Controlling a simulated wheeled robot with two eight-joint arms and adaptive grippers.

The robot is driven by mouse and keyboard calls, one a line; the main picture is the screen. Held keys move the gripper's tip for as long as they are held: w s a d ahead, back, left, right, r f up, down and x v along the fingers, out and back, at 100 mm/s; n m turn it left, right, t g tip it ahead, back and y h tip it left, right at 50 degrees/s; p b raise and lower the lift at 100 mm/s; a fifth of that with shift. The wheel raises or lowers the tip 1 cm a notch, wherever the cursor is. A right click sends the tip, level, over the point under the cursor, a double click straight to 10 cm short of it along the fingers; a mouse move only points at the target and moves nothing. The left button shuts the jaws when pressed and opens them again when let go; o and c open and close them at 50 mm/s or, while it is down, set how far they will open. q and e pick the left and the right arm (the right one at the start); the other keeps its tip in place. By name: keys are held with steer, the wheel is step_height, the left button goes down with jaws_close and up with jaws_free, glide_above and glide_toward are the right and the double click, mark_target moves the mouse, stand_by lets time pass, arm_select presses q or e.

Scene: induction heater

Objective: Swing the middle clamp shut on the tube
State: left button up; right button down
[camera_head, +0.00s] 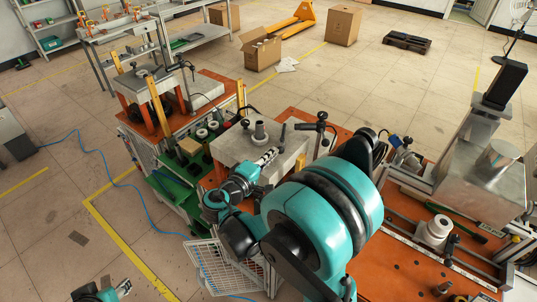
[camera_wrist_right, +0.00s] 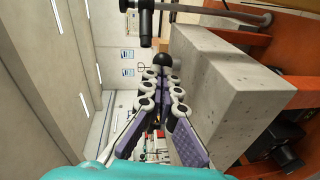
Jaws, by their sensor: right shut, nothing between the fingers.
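My right gripper (camera_head: 270,155) is shut and empty at the front side of the grey block (camera_head: 232,147). In the wrist view its closed fingers (camera_wrist_right: 157,78) point at a black ball knob (camera_wrist_right: 163,59), with the block (camera_wrist_right: 225,75) beside them; I cannot tell whether they touch the knob. A dark upright cylinder (camera_head: 260,130) stands on the block. A black clamp-like fitting (camera_head: 317,124) stands at the block's right. I cannot tell for sure which parts are the tube and the middle clamp. My left gripper (camera_head: 123,288) is at the lower left, its jaws too small to judge.
A second grey block on an orange bench (camera_head: 215,78) stands behind. A green rack (camera_head: 172,190) and a wire basket (camera_head: 215,265) are at the front left. My right arm hides part of the right orange bench (camera_head: 400,245). Open floor lies left.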

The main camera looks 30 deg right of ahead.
steer(key=shift+s+d+b, duration=0.3)
steer(key=shift+s+d, duration=0.6)
steer(key=shift+s+d+n+t+y+b, duration=0.15)
steer(key=shift+s+d+n+t+y, duration=0.15)
steer(key=shift+d, duration=0.35)
steer(key=shift+s+d+n+t+y+b, duration=0.1)
steer(key=shift+s+d+n+t, duration=0.2)
steer(key=shift+d, duration=0.4)
steer(key=shift+s+d+n+t+y+b, duration=0.2)
steer(key=shift+s+d+t, duration=0.2)
steer(key=shift+d, duration=0.35)
steer(key=v, duration=1.2)
steer(key=shift+f, duration=0.1)
